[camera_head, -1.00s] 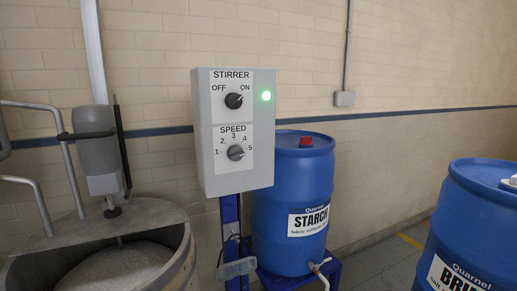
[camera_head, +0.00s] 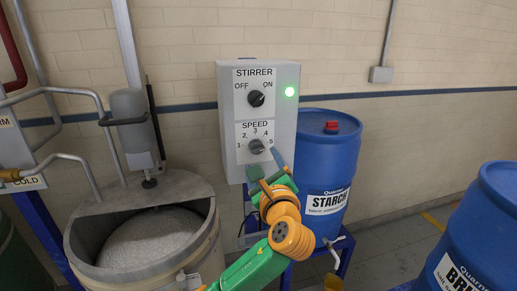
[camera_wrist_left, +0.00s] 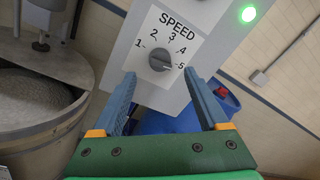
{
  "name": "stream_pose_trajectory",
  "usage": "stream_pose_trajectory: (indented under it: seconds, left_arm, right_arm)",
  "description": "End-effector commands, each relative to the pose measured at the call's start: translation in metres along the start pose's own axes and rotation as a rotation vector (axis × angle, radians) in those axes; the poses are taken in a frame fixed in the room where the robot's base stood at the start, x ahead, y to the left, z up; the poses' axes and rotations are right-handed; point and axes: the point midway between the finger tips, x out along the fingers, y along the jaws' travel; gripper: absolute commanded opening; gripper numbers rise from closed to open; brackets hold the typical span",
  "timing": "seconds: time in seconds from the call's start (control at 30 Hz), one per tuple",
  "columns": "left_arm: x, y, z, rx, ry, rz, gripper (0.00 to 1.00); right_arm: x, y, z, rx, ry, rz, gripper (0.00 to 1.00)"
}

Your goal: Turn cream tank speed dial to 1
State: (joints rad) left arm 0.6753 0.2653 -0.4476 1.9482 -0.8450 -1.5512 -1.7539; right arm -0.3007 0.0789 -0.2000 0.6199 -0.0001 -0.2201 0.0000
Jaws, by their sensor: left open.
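The speed dial (camera_head: 257,146) is a dark round knob on the lower white plate of a grey control box (camera_head: 228,120). Its scale runs from 1 at left to 5 at right. In the left wrist view the dial (camera_wrist_left: 162,61) appears turned toward the 5 side. The cream tank (camera_head: 203,246) stands left of the box, with pale contents inside. My left gripper (camera_head: 265,163) is open just below and in front of the dial. In the left wrist view its blue fingers (camera_wrist_left: 159,77) lie on either side of the dial's line, apart from it. My right gripper is not visible.
Above the dial is the stirrer switch (camera_head: 256,98), with a lit green lamp (camera_head: 290,91) beside it. A blue starch drum (camera_head: 330,165) stands close behind the box to the right. Another blue drum (camera_head: 490,225) stands at far right. A grey stirrer motor (camera_head: 131,118) rises over the tank.

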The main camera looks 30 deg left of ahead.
Motion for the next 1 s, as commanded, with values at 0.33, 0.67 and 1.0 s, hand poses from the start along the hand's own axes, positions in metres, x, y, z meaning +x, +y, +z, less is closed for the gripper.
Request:
stream_pose_trajectory:
  seconds: [0.33, 0.67, 1.0]
  left_arm:
    - [0.057, 0.0, -0.001, 0.0, 0.005, 0.002, 0.77]
    - [0.059, 0.002, -0.003, -0.002, 0.007, 0.001, 0.53]
    - [0.059, 0.002, -0.004, -0.005, 0.008, 0.002, 0.0]
  right_arm:
    - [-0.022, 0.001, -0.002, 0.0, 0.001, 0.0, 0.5]
    - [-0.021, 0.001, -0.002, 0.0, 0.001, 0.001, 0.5]
    - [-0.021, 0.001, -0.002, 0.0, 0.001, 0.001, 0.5]
